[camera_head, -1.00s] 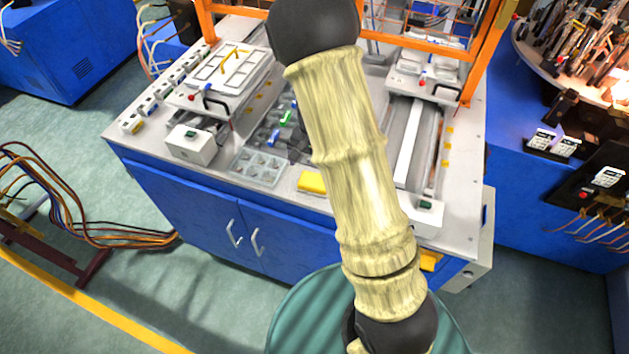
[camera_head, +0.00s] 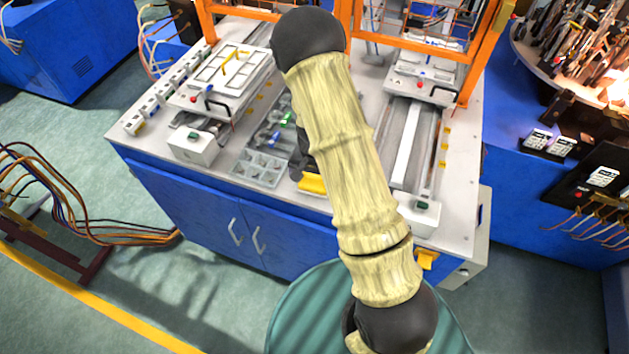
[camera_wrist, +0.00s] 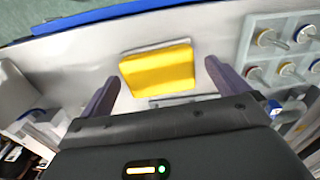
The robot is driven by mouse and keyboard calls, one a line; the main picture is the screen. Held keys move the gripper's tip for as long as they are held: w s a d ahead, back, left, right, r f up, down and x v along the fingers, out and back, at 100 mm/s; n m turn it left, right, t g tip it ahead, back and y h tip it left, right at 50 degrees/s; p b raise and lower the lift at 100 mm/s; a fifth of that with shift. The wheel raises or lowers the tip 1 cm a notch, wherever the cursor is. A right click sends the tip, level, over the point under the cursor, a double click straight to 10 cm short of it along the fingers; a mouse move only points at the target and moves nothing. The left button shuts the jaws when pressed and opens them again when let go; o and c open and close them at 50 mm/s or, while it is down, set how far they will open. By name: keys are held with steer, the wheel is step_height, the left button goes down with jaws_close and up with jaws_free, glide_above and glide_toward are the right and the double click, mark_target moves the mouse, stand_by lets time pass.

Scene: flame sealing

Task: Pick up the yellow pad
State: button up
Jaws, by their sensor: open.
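The yellow pad (camera_wrist: 158,68) lies flat on the pale workbench, near its front edge. In the wrist view it sits ahead of and between the two fingers of my gripper (camera_wrist: 158,82), which are apart with nothing between their tips that I can see held. In the head view the yellow pad (camera_head: 312,184) shows beside my arm, partly covered by it. My gripper (camera_head: 300,168) is mostly hidden behind the arm there; only a dark part shows just above the pad.
A grey tray with several compartments (camera_head: 259,168) sits beside the pad; it also shows in the wrist view (camera_wrist: 251,52). A white box (camera_head: 193,146) stands farther left. The blue-sided bench (camera_head: 200,205) ends just in front of the pad.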

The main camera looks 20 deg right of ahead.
mark_target(314, 181)
steer(key=shift+d+f, duration=0.1)
steer(key=shift+f, duration=0.3)
steer(key=shift+w, duration=0.1)
steer(key=c, duration=1)
steer(key=shift+r, duration=0.1)
step_height(314, 181, up, 10)
steer(key=b, duration=0.2)
steer(key=shift+b, duration=0.3)
